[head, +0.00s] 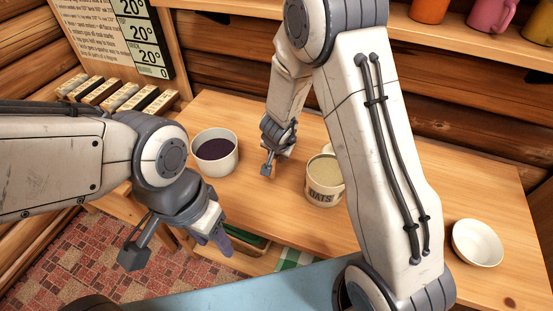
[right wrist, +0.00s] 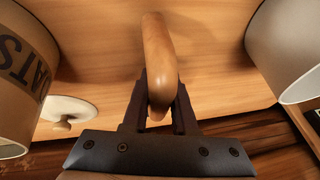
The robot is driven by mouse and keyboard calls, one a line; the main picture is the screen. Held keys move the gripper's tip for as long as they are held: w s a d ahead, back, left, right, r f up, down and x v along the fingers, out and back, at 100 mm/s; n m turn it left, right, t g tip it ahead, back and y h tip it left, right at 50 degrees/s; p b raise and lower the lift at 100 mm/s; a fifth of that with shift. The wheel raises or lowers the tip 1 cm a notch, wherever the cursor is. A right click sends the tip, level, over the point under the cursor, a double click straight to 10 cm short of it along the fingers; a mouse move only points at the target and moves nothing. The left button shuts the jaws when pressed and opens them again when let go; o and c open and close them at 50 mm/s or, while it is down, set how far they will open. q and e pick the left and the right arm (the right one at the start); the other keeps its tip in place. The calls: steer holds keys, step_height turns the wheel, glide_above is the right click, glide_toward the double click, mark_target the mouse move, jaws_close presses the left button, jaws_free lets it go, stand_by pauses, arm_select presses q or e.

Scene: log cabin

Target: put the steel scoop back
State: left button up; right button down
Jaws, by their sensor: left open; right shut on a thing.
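My right gripper (head: 277,161) is low over the wooden table, between a dark-filled white pot and the oats canister (head: 324,193). In the right wrist view its fingers (right wrist: 160,112) are shut on a smooth, rounded tan wooden piece (right wrist: 158,55). No steel shows on this piece, so I cannot tell whether it is the steel scoop's handle. The canister is open, with pale oats inside; its side also shows at the left of the right wrist view (right wrist: 22,75). My left gripper (head: 175,248) is open and empty, in front of the table's left part.
The white pot (head: 228,165) stands left of my right gripper. A white bowl (head: 477,243) is at the table's right. A pale lid with a wooden knob (right wrist: 70,108) lies beyond the canister. Several labelled blocks (head: 118,97) line the back left. Bare table lies before the canister.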

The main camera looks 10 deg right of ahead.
steer(key=shift+f, duration=0.15)
steer(key=c, duration=0.7)
jaws_free()
